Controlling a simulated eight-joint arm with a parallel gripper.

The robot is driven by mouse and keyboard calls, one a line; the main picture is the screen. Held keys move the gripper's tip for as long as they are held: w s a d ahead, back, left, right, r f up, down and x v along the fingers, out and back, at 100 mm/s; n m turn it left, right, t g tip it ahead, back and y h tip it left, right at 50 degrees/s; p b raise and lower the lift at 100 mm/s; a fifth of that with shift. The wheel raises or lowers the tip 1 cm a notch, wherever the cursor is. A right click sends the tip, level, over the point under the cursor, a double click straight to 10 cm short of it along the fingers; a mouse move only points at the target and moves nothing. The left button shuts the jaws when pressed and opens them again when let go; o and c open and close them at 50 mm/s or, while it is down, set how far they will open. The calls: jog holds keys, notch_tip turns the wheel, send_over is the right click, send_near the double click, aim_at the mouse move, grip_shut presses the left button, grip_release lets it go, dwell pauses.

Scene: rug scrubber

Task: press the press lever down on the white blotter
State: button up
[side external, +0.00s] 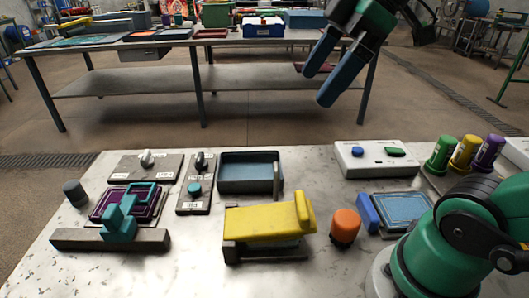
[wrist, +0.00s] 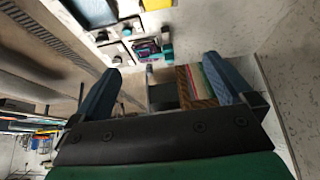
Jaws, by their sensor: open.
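A yellow plate with a raised end block (side external: 268,219) sits over a dark base (side external: 236,252) at the front middle of the table in the side view. It looks like a lever press; its underside is mostly hidden, and I cannot tell whether it is the white blotter. A yellow piece (wrist: 157,4) at the top edge of the wrist view may be the same part. My gripper (side external: 317,88) is high above and behind the table, apart from everything on it. Its two blue fingers are spread and empty, also in the wrist view (wrist: 163,68).
A purple tray with a teal part (side external: 120,211) lies left. A blue tray (side external: 249,172) is behind the yellow plate. An orange knob (side external: 345,226) and blue pad (side external: 403,208) are right, and a white button box (side external: 382,160) behind. Another table (side external: 190,78) stands further back.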

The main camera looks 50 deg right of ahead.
jog(key=shift+r, duration=0.3)
jog(key=shift+f, duration=0.25)
jog(key=c, duration=0.3)
jog(key=f, duration=0.1)
jog(key=s+f+g+h, duration=0.1)
jog(key=f, duration=0.1)
jog(key=f+g+h, duration=0.1)
jog(key=shift+s+d+f, duration=0.2)
jog(key=shift+d+f, duration=0.1)
jog(key=shift+d, duration=0.1)
jog(key=c, duration=1.1)
jog(key=shift+f, duration=0.35)
grip_shut()
send_near(301, 204)
jog(key=x, duration=0.5)
jog(key=shift+w+a, duration=0.25)
jog(key=shift+s+d+f, duration=0.1)
jog(key=shift+f, duration=0.7)
